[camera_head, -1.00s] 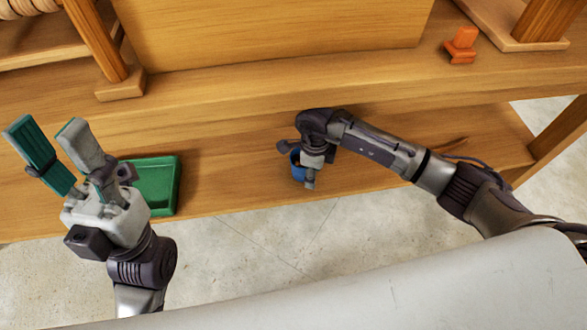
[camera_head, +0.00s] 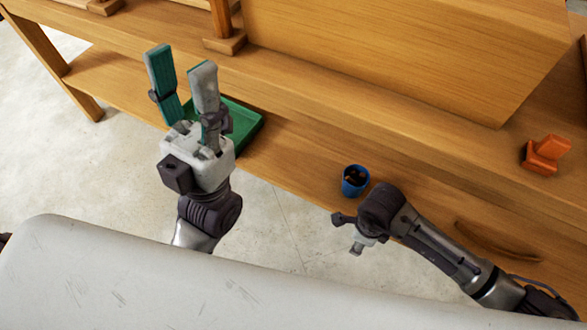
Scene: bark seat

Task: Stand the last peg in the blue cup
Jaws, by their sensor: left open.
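The blue cup (camera_head: 354,188) stands upright near the front edge of the lower wooden shelf. Brown pieces show inside it, but I cannot tell how many or whether they are pegs. My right gripper (camera_head: 355,247) is apart from the cup, below it in the picture and in front of the shelf edge. Its fingers are too small and foreshortened to read. My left gripper (camera_head: 181,62) is open and empty, its fingers pointing up in the picture. It partly covers the green tray (camera_head: 243,118), whose visible floor is bare. I see no loose peg.
An orange stand-like object (camera_head: 546,154) sits on the upper board at the right. A wooden box panel (camera_head: 400,55) rises behind. A curved wooden piece (camera_head: 497,243) lies at the lower right. The shelf between tray and cup is clear.

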